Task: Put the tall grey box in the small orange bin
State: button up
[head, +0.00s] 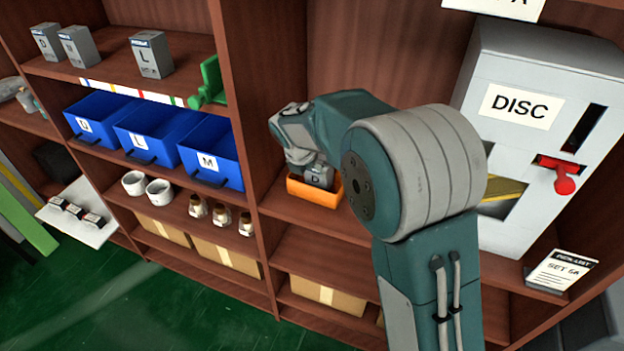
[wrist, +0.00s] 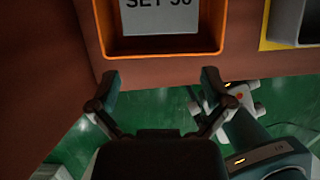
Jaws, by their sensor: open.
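The wrist view shows the bin's orange rim (wrist: 165,50) and part of the grey box (wrist: 160,17) inside, with "SET 50" lettering cut by the frame edge. My gripper (head: 296,150) is at the bin in the head view. In the wrist view its two fingers (wrist: 160,78) are spread wide with nothing between them, apart from the box and at the bin's near side. The box's lower part is hidden.
Three grey boxes (head: 151,54) stand on the upper left shelf. Blue bins (head: 215,158) sit below them, beyond an upright divider (head: 245,90). A grey DISC machine (head: 530,115) with a red lever (head: 565,184) stands to the right. Cartons (head: 325,294) lie below.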

jog(key=s+d+r+m+y, duration=0.1)
jog(key=s+d+r+m, duration=0.9)
jog(key=s+r+m, duration=0.4)
jog(key=s+d+m, duration=0.2)
jog(key=s+m, duration=0.6)
jog(key=s, duration=0.1)
jog(key=s+d+m+t+y, duration=0.1)
jog(key=s+d+m, duration=0.2)
jog(key=s+m, duration=0.5)
jog(key=shift+s+d+f+m, duration=0.2)
jog(key=shift+s+f+m, duration=0.2)
jog(key=shift+s, duration=0.25)
